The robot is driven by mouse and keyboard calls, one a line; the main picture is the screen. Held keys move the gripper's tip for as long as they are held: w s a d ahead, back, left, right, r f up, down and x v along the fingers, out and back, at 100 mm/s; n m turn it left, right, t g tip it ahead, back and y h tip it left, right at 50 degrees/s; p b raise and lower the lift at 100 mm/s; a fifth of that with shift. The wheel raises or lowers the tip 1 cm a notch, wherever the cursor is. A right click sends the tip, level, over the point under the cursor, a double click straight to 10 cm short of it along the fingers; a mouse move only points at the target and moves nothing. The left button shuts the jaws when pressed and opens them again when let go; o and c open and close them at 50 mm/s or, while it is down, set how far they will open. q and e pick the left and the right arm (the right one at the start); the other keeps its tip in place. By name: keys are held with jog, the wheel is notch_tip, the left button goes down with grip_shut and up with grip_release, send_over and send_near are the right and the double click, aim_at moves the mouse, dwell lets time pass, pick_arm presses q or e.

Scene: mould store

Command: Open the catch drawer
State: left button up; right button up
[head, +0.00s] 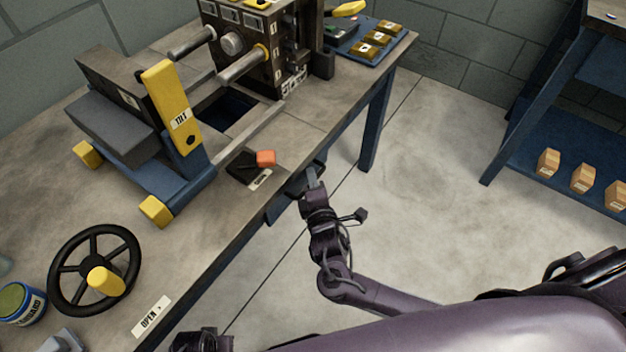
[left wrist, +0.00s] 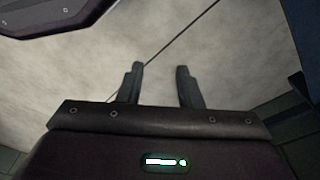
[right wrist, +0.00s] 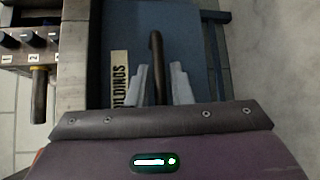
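The catch drawer has a blue front (right wrist: 180,45) with a pale label partly reading "LDINGS" in the right wrist view. In the head view its blue front (head: 279,208) shows under the bench edge, partly hidden by my arm. A dark bar handle (right wrist: 157,65) stands out from it. My right gripper (right wrist: 160,80) has its fingers on either side of this handle, with a narrow gap showing beside it; it also shows in the head view (head: 312,180). My left gripper (left wrist: 160,75) is open and empty over bare floor.
A blue shelf (head: 540,150) stands right; floor between is clear.

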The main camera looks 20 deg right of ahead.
grip_shut()
jog(key=shift+s+d, duration=0.1)
jog(key=shift+s, duration=0.05)
